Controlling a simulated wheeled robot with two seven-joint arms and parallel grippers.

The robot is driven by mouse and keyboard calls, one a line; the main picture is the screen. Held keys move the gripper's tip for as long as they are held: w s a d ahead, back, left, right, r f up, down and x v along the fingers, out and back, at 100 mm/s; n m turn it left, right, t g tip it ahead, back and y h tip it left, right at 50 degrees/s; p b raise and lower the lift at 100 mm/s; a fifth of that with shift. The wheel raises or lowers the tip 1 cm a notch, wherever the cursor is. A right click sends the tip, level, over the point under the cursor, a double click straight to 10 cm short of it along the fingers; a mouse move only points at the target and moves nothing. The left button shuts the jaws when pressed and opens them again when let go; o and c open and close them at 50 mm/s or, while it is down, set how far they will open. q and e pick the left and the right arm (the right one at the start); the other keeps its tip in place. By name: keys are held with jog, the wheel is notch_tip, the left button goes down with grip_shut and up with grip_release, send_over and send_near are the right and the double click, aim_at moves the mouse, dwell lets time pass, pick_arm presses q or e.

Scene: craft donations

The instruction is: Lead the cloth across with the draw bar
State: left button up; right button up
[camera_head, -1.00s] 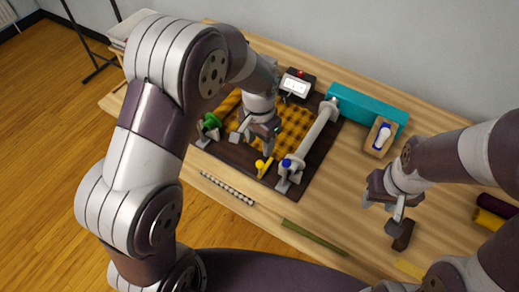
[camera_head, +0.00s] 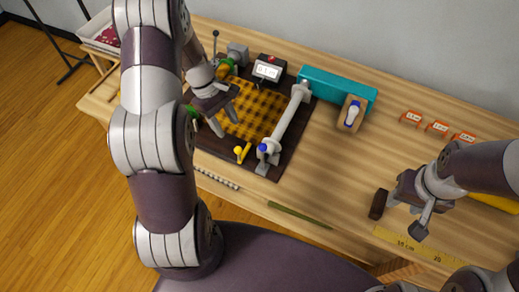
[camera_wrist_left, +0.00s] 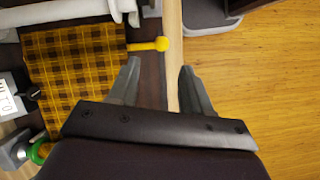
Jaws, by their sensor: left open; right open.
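A yellow and black checked cloth (camera_head: 250,110) lies on a dark base (camera_head: 262,168). A short yellow bar with a round knob (camera_head: 239,151), seemingly the draw bar's end, sticks out at the cloth's near edge. It also shows in the left wrist view (camera_wrist_left: 160,44), just beyond the fingertips. A pale roller (camera_head: 287,120) stands along the cloth's right side. My left gripper (camera_head: 226,127) is open and empty above the cloth's left part, apart from the knob. In the left wrist view its fingers (camera_wrist_left: 160,72) point toward the knob. My right gripper (camera_head: 404,220) is open and empty at the right.
A small display box (camera_head: 268,71) and a teal block (camera_head: 335,89) stand behind. A wooden holder with a blue and white item (camera_head: 351,113) is beside the block. A dark brown piece (camera_head: 378,204) lies by my right gripper. Orange tags (camera_head: 437,128) and a yellow ruler (camera_head: 420,246) lie right.

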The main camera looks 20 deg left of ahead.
aim_at(239, 153)
pick_arm(q)
jog(key=shift+n, duration=0.4)
jog(key=x, duration=0.6)
jog(key=p+x, duration=0.1)
jog(key=x, duration=0.5)
jog(key=shift+s+a+p, duration=0.1)
jog(key=shift+a+p, duration=0.15)
jog(key=shift+p, duration=0.05)
jog(key=shift+f, duration=0.45)
pick_arm(e)
jog(key=shift+w+a+r, duration=0.1)
jog(key=shift+a+r, duration=0.35)
jog(key=shift+r, duration=0.4)
pick_arm(q)
jog(key=shift+d, duration=0.1)
grip_shut()
